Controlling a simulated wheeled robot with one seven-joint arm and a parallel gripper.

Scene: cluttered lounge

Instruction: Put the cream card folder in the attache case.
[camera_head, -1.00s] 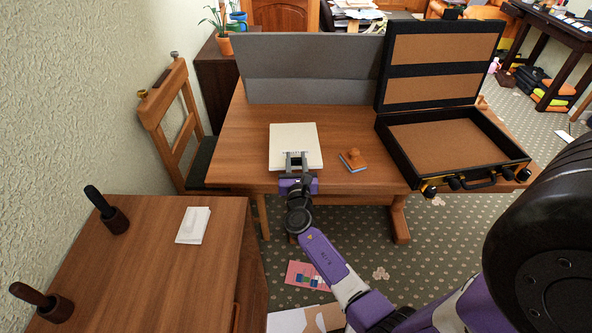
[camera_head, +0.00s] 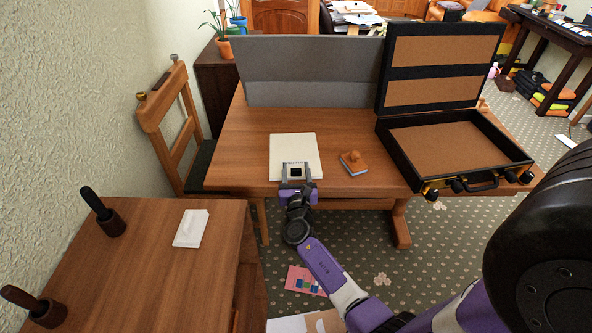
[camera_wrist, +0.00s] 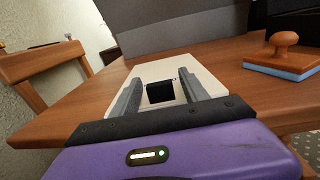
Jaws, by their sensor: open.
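The cream card folder (camera_head: 293,148) lies flat on the wooden table. It also shows in the wrist view (camera_wrist: 192,69), with a small dark square (camera_wrist: 160,92) seen between my fingers. My gripper (camera_head: 295,166) is open at the folder's near edge, its two fingers reaching over or beside that part; I cannot tell whether they touch it. In the wrist view the gripper (camera_wrist: 160,86) has its fingers apart. The black attache case (camera_head: 398,170) stands open at the right of the table, its lid upright and its brown-lined base empty.
A wooden stamp with a blue base (camera_head: 353,163) lies between folder and case. A grey upright panel (camera_head: 310,88) stands behind the folder. A chair (camera_head: 165,110) is at left. A nearer cabinet (camera_head: 150,265) holds a white object (camera_head: 190,229) and two dark-handled tools.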

